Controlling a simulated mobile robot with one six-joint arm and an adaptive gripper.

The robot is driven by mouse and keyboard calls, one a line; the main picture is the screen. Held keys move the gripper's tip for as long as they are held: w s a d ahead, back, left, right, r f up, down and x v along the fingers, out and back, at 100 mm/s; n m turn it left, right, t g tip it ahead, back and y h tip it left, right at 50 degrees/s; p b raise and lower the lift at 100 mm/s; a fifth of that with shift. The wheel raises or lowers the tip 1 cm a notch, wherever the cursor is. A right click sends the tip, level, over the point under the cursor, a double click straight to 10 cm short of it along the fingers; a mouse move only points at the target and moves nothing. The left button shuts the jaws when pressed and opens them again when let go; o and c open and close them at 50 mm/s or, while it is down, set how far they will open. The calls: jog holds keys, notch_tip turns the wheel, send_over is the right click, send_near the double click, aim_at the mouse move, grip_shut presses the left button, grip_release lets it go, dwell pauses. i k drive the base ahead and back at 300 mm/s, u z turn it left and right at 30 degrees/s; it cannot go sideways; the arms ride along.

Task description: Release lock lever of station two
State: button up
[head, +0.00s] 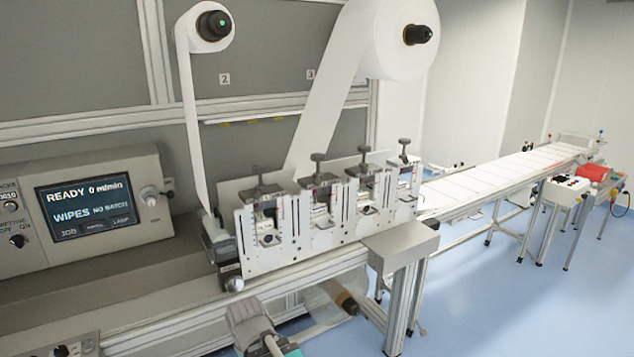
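The plate marked 2 (224,79) is on the grey back panel, below and right of a small white roll (205,45). A part of my arm (252,322) shows at the bottom edge, well below the roll. My gripper's fingers are not seen.
A larger roll (385,40) hangs to the right, near the plate marked 3 (310,73). A control panel (85,208) is at left. A conveyor (470,185) runs back right; blue floor is clear at lower right.

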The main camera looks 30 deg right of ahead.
aim_at(317, 178)
jog(key=k, duration=1.35)
jog(key=u, duration=0.55)
jog(key=i, duration=1.75)
jog(key=z, duration=0.7)
